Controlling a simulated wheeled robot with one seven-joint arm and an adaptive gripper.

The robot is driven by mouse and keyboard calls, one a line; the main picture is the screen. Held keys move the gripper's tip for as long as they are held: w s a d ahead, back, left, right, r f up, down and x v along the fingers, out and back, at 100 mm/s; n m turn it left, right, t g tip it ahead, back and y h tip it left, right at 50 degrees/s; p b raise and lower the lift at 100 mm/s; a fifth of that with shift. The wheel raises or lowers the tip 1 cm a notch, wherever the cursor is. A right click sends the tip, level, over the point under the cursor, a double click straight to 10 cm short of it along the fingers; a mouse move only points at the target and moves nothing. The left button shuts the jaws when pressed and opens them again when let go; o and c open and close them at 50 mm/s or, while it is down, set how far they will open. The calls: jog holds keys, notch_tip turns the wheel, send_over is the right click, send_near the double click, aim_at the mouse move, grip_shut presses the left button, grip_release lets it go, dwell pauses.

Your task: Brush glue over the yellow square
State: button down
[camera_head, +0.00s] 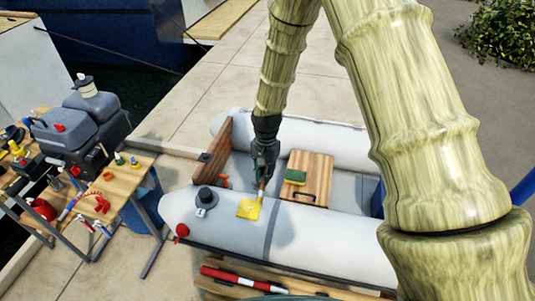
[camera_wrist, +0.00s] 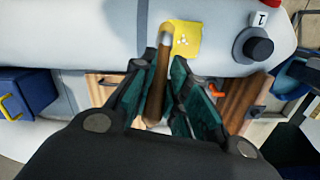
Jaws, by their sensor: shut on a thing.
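The yellow square (camera_head: 249,209) lies on the near grey tube of the inflatable boat (camera_head: 300,232). In the wrist view the yellow square (camera_wrist: 186,40) shows a few small white spots. My gripper (camera_head: 263,180) is above the boat at the square's edge. In the wrist view my gripper (camera_wrist: 160,98) is shut on a brush with a brown wooden handle (camera_wrist: 155,88) and a metal collar. The brush head (camera_wrist: 166,34) reaches the left part of the yellow square. Whether the bristles touch it, I cannot tell.
A black round valve (camera_head: 206,197) sits on the tube left of the square. A wooden seat (camera_head: 309,178) with a green and yellow sponge (camera_head: 296,177) is inside the boat. A workbench (camera_head: 125,180) with tools and an outboard motor (camera_head: 83,122) stands left. A red and white cylinder (camera_head: 240,279) lies in front.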

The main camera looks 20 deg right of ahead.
jog(key=shift+w+d+r+m+p, duration=0.3)
jog(key=shift+w+r+m, duration=0.2)
jog(key=shift+w+m, duration=0.1)
jog(key=shift+w+d+r+m+p, duration=0.2)
jog(key=shift+w+d+r+m, duration=0.1)
jog(key=shift+w+r+m, duration=0.25)
jog(key=shift+d+r+m, duration=0.3)
jog(key=shift+d+m, duration=0.05)
jog(key=shift+m, duration=0.2)
jog(key=shift+w+f+b, duration=0.15)
jog(key=shift+f+b, duration=0.35)
jog(key=shift+f, duration=0.45)
jog(key=shift+f+b, duration=1.05)
jog(key=shift+f, duration=0.5)
